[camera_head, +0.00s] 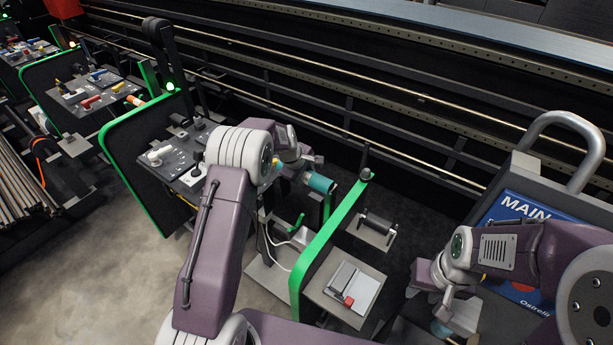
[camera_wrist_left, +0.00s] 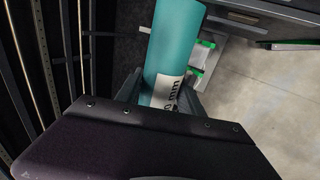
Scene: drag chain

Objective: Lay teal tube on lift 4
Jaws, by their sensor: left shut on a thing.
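The teal tube (camera_head: 319,183) is held by my left gripper (camera_head: 303,173) in the middle of the head view, in the air beside a green-edged black panel (camera_head: 322,245). In the left wrist view the tube (camera_wrist_left: 174,45) points away from the jaws, with a white label with black print near the gripper. My left gripper (camera_wrist_left: 165,102) is shut on it. No readable number marks which station is lift 4. My right gripper (camera_head: 441,318) is low at the right of the head view; its fingers are partly hidden and their state is unclear.
A grey plate with a red block (camera_head: 349,300) and a black roller on a bracket (camera_head: 378,222) lie right of the panel. Several similar stations (camera_head: 85,95) stand at the upper left. Rails (camera_head: 400,130) run behind. A blue MAIN sign (camera_head: 520,210) is at the right.

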